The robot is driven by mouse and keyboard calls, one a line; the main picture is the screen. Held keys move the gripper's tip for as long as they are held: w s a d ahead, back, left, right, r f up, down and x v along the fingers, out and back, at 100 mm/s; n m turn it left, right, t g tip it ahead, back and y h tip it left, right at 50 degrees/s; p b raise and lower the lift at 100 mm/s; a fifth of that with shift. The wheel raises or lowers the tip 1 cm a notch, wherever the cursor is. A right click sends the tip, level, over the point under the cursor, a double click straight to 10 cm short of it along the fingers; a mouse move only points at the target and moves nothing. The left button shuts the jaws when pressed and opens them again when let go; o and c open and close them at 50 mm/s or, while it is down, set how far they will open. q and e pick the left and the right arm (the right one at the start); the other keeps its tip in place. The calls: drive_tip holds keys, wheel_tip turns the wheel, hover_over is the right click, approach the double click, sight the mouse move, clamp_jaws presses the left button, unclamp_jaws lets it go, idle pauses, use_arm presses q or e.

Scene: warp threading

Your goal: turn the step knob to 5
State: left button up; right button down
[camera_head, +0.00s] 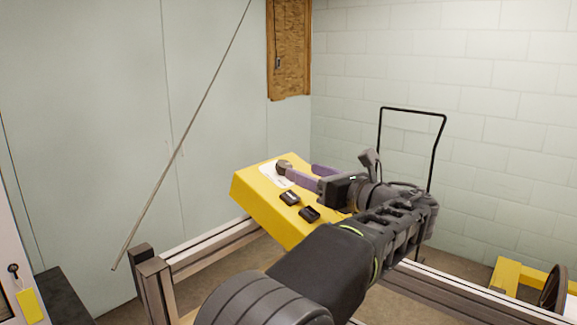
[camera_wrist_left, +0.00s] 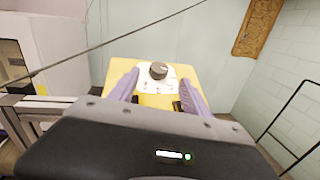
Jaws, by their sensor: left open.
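The step knob (camera_wrist_left: 158,70) is a dark round dial on a white plate (camera_wrist_left: 150,83) fixed to a yellow box. In the left wrist view it lies just beyond and between my two purple fingers. Whether a finger touches the knob I cannot tell. The numbers on the plate are too small to read. My right gripper is not in view.
Two black switches (camera_head: 299,205) sit on the yellow box (camera_head: 262,205) near my left arm. Metal rails (camera_head: 215,245) run below it. A thin rod (camera_head: 185,140) slants across the left. A black hoop frame (camera_head: 411,111) stands behind my wrist.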

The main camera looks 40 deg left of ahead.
sight(286, 164)
use_arm(q)
drive_tip(key=a, duration=0.2)
drive_tip(key=a+p, duration=0.1)
drive_tip(key=a, duration=0.1)
drive_tip(key=w+a, duration=0.1)
drive_tip(key=a, duration=0.2)
drive_tip(key=shift+c, duration=0.3)
drive_tip(key=shift+p, duration=0.3)
clamp_jaws()
